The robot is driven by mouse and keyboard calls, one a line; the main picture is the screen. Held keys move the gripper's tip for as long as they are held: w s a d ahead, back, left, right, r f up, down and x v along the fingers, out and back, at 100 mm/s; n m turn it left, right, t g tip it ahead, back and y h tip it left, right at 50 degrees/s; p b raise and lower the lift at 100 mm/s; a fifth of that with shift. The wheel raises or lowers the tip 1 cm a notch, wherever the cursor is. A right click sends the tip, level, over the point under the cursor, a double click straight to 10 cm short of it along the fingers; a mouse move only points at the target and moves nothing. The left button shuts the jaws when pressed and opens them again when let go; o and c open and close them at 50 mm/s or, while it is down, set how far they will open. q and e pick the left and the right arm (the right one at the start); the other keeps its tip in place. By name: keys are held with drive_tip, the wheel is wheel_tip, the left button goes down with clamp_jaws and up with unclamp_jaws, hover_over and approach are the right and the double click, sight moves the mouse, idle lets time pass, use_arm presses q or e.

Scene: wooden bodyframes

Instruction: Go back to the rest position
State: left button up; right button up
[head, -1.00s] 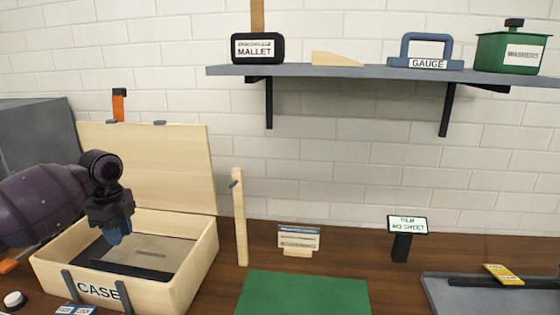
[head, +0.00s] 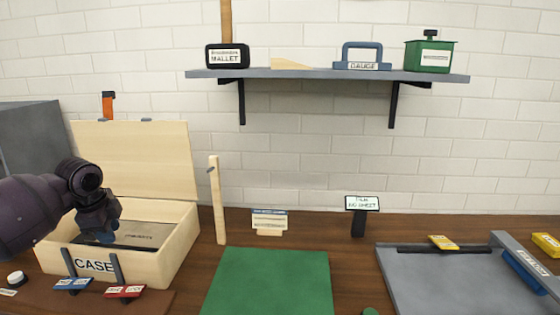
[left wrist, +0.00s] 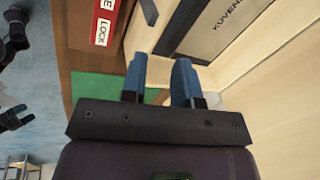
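My left gripper (head: 105,236) is over the open wooden case (head: 180,240) in the head view, its blue fingertips partly hidden by its own body. In the left wrist view its two blue fingers (left wrist: 160,80) stand apart with nothing held between them. The case lid (head: 135,160) stands up at the back. A dark-edged grey panel with lettering (head: 150,236) lies inside the case, and it also shows in the left wrist view (left wrist: 228,28). My right gripper cannot be made out in the head view.
A wooden post (head: 217,200) stands right of the case. A green mat (head: 268,285) lies mid-bench, with a grey tray (head: 440,285) to the right. Blue (head: 73,285) and red (head: 124,291) labelled pieces lie before the case. A shelf (head: 330,76) hangs above.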

use_arm(q)
drive_tip(key=w+d+n+t+h, duration=0.2)
drive_tip(key=w+d+n+t, duration=0.15)
drive_tip(key=d+t, duration=0.5)
drive_tip(key=s+d+f+n+t+h, duration=0.2)
drive_tip(key=s+d+f+n+h, duration=0.1)
drive_tip(key=s+d+f, duration=0.5)
drive_tip(key=s+a+f+n+y, duration=0.1)
drive_tip(key=s+f+n, duration=0.1)
drive_tip(key=s+f, duration=0.4)
drive_tip(key=s+a+f+n+g+y+p, duration=0.1)
drive_tip(key=s+f, duration=0.6)
drive_tip(key=s, duration=0.9)
drive_tip(key=s+a+f+n+g+y, duration=0.1)
drive_tip(key=s+f+n, duration=0.4)
drive_tip(key=s, duration=0.7)
wheel_tip(320, 180, down, 2)
drive_tip(key=shift+f+y, duration=0.2)
drive_tip(key=shift+y, duration=0.7)
drive_tip(key=shift+d+g, duration=0.1)
drive_tip(key=shift+g, duration=0.15)
